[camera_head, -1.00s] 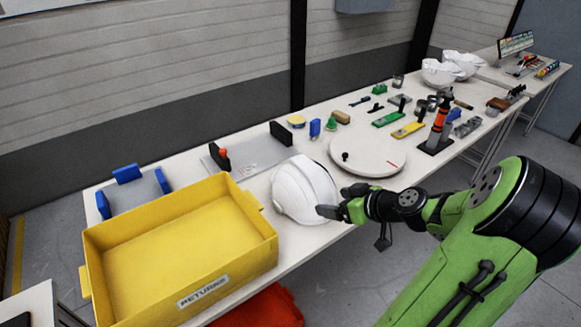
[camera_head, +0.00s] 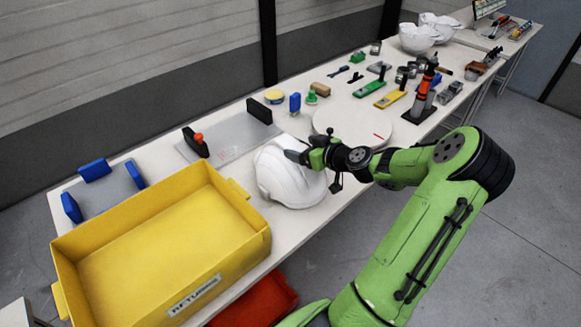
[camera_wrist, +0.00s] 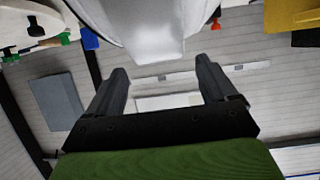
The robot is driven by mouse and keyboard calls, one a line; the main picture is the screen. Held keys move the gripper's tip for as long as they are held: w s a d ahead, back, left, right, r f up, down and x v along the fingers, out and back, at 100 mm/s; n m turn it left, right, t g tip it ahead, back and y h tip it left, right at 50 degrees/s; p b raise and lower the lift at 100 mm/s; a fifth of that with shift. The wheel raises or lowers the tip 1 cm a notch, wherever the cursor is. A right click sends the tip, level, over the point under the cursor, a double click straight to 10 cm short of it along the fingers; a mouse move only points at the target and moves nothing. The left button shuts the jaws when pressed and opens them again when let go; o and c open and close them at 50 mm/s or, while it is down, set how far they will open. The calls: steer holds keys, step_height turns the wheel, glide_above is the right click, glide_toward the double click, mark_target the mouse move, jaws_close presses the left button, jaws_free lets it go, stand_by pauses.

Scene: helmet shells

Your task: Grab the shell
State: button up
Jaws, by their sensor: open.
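The white helmet shell (camera_head: 287,178) sits on the long white table, just right of the yellow bin. My gripper (camera_head: 298,157) is at the upper right side of the shell in the head view, with its fingers pointing left over it. In the wrist view the shell (camera_wrist: 150,25) fills the top middle, with its rim close ahead of the fingertips. My gripper (camera_wrist: 160,72) is open there, and nothing shows between its two fingers. Whether a finger touches the shell cannot be told.
The yellow bin (camera_head: 240,245) marked RETURNS stands left of the shell. A red bin (camera_head: 262,303) is below the table edge. A round white turntable (camera_head: 345,122) lies behind my gripper. Several tools and more white shells (camera_head: 418,38) are farther along the table.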

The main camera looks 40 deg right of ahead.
mark_target(293, 145)
steer(key=x, duration=0.4)
steer(key=shift+s+a, duration=0.1)
jaws_close()
